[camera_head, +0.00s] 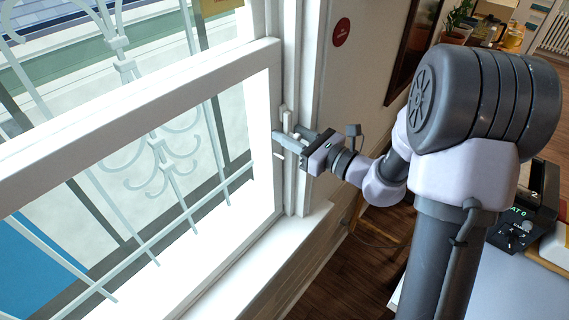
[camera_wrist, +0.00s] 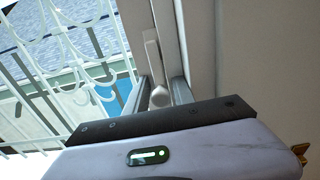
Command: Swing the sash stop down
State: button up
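The sash stop (camera_head: 286,118) is a small white lever on the white window jamb, standing upright beside the sash's right edge. In the wrist view the stop (camera_wrist: 152,62) is a pale upright bar with a rounded knob at its lower end. My gripper (camera_head: 287,135) is at the jamb, at the stop's lower part. In the wrist view its two grey fingers (camera_wrist: 158,88) stand apart, one on each side of the knob, with a gap visible. Whether a finger touches the stop is not clear. The knob's lowest part is hidden behind my gripper body.
The window sash (camera_head: 150,115) fills the left, with a pale metal grille (camera_head: 125,65) outside it. A white sill (camera_head: 265,245) lies below my gripper. A red round sign (camera_head: 341,32) is on the wall at right. A desk with a device (camera_head: 520,220) stands at lower right.

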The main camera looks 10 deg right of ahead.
jog(key=shift+r, duration=0.15)
jog(key=shift+s+a+r+m+p, duration=0.1)
jog(key=shift+a+r+m+p, duration=0.1)
jog(key=shift+m+p, duration=0.45)
jog(key=m+p, duration=0.2)
jog(key=s+a+r+m+p, duration=0.1)
jog(key=m+p, duration=0.1)
jog(key=p, duration=0.1)
jog(key=s+a+f+v, duration=0.1)
jog(key=v, duration=1.6)
jog(key=s+a+f+n+g+h+b, duration=0.3)
jog(key=s+a+n+g+b, duration=0.5)
jog(key=n, duration=1.1)
jog(key=s+a+f+g, duration=0.1)
jog(key=s+a+g, duration=0.3)
jog(key=s+a, duration=0.2)
jog(key=shift+a+f+g+b, duration=0.35)
jog(key=shift+a+f+g, duration=0.05)
jog(key=shift+a, duration=0.25)
